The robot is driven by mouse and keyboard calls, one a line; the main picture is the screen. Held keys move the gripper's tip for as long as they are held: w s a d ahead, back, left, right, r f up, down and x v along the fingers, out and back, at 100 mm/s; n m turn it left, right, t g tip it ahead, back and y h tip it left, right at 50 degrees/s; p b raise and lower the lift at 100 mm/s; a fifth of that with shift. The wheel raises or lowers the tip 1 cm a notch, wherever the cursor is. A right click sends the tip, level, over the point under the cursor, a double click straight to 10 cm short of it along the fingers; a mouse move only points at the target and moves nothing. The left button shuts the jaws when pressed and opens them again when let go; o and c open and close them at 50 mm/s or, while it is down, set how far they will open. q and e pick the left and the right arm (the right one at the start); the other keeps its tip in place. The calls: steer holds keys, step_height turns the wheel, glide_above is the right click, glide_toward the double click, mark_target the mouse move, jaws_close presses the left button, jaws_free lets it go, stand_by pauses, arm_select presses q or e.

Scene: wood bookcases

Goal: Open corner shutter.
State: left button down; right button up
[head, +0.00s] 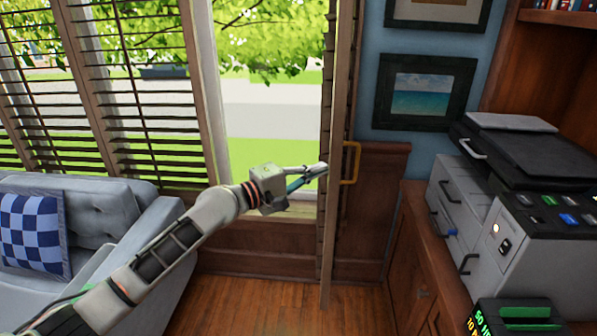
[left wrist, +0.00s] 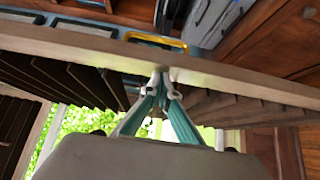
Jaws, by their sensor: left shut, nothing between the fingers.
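The corner shutter (head: 328,150) is a wooden slatted panel seen nearly edge-on at the right side of the bare window opening. A yellow handle (head: 350,162) is on its right side; it also shows beyond the panel's edge in the left wrist view (left wrist: 158,41). My left gripper (head: 318,170) is shut and empty, its tips at the panel's left side, level with the handle. In the left wrist view its closed fingertips (left wrist: 161,77) are at the shutter's wooden frame, with slats on both sides. I cannot tell whether they touch. My right gripper is not in view.
Other slatted shutters (head: 140,85) cover the window on the left. A grey sofa (head: 105,205) with a checked cushion (head: 32,232) stands below them. A printer (head: 520,190) sits on a wooden cabinet (head: 415,240) at the right. Some wood floor (head: 255,300) is clear in front.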

arm_select(q)
steer(key=shift+s+d, duration=0.1)
steer(key=shift+d, duration=0.85)
